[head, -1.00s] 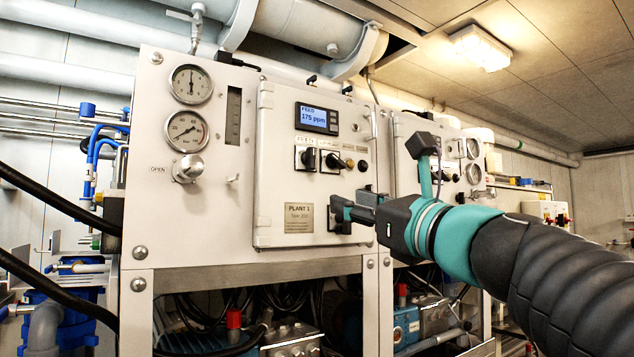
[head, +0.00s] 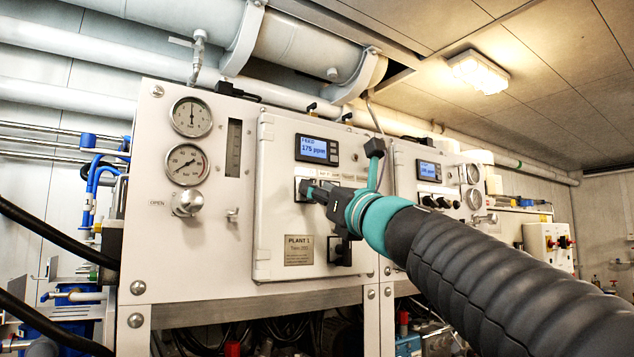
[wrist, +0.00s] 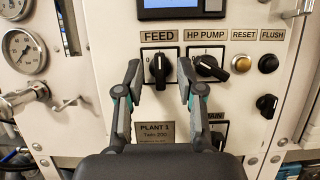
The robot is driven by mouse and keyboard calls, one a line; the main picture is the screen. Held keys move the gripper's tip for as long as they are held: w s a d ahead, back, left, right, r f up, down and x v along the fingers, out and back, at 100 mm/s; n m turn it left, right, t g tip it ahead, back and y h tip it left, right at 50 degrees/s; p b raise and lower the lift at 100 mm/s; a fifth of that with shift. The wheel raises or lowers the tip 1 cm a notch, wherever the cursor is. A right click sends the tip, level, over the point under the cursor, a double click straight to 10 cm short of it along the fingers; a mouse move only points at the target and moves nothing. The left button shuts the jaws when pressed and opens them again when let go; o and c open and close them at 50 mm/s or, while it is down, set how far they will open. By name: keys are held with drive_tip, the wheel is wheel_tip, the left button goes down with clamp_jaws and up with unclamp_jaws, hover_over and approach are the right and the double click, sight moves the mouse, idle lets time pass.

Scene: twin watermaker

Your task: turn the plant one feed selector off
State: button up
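The feed selector (wrist: 159,70) is a black knob on a dark square plate under the FEED label, on the white Plant 1 panel. In the wrist view its grip stands roughly upright. My gripper (wrist: 160,82) is open, with one finger on each side of the knob in the picture. The right finger overlaps the gap toward the HP pump selector (wrist: 209,68). I cannot tell whether either finger touches the knob. In the head view my gripper (head: 311,189) is at the panel's selector row and mostly hides the knob.
Reset (wrist: 242,64) and flush (wrist: 268,64) buttons sit to the right of the HP pump selector. Another black knob (wrist: 266,105) is lower right. The feed display (head: 318,149) reads 175 ppm. Gauges (head: 187,164) and a valve knob (head: 186,203) are on the left.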

drive_tip(key=shift+x, duration=1.05)
clamp_jaws()
